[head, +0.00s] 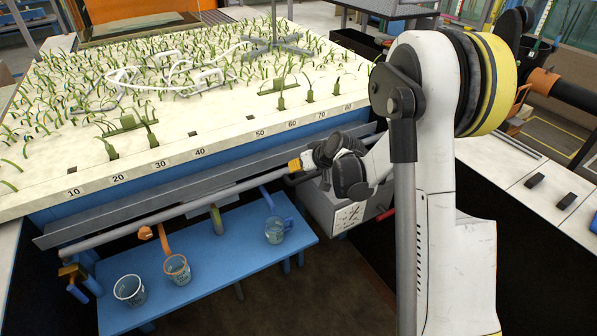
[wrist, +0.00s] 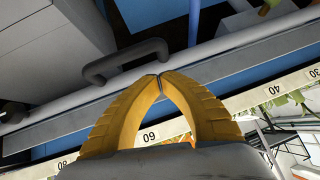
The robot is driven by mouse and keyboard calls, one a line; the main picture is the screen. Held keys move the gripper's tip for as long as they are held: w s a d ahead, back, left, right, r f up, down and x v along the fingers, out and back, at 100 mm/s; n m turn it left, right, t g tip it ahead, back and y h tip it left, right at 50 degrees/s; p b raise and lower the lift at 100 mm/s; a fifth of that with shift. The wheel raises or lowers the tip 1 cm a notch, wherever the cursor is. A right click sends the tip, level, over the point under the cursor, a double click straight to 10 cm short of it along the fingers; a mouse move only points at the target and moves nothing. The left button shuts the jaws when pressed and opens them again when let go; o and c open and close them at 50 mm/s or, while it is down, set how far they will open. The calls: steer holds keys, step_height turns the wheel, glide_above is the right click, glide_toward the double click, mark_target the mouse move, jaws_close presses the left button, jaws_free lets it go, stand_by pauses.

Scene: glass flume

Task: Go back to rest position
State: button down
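My gripper (head: 293,165) is at the front edge of the flume, near the 60 mark of its scale. In the wrist view its two yellow fingers (wrist: 160,78) curve together and their tips meet. Nothing shows between them. My white arm (head: 437,130) with a yellow band reaches in from the right of the head view. The grey rail (head: 180,212) runs along the flume's front, and the fingertips appear close to its right end in the head view. I cannot tell whether they touch it.
The planted flume bed (head: 200,120) lies behind the rail. A blue bench (head: 215,255) below holds a white cup (head: 130,290), an orange-rimmed cup (head: 177,270) and a blue jug (head: 275,231). A grey box (head: 338,208) stands under my gripper. A white counter (head: 535,185) is at right.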

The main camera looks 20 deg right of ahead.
steer(key=p+v, duration=0.2)
steer(key=v, duration=0.8)
steer(key=shift+r, duration=0.3)
steer(key=s+a+r+h, duration=0.1)
steer(key=s+a+r, duration=0.2)
steer(key=s, duration=1)
steer(key=s+a+r+m+g+h, duration=0.1)
steer(key=s+a+r, duration=0.3)
steer(key=s, duration=1)
step_height(320, 180, up, 3)
steer(key=shift+s+a+h+b, duration=0.2)
steer(key=shift+h+b, duration=0.15)
steer(key=shift+h, duration=0.25)
